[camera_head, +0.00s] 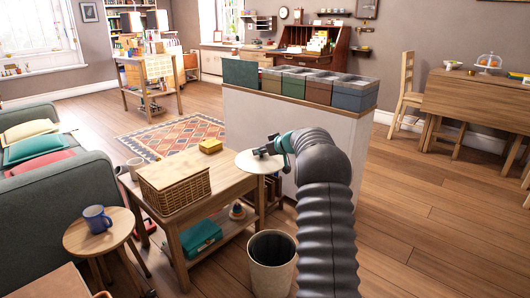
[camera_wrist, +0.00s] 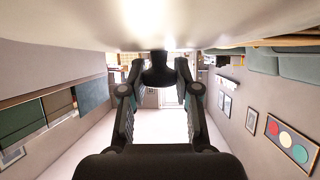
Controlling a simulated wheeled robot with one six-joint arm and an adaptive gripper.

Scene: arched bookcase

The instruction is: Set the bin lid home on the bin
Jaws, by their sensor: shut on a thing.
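The bin lid (camera_head: 250,164) is a pale round disc, held in the air above the end of the wooden table in the head view. My gripper (camera_head: 269,149) is shut on its dark knob. In the wrist view, the fingers of my gripper (camera_wrist: 158,72) close on the knob (camera_wrist: 160,62) from both sides, and the lid's pale surface (camera_wrist: 150,22) spans the top. The bin (camera_head: 271,275) stands upright on the floor, pale outside and dark inside, its top open. It is below the lid and slightly right of it in the picture, clearly apart from it.
A white partition (camera_head: 330,150) topped with several coloured boxes is behind. Wooden floor (camera_head: 420,245) lies open to the right.

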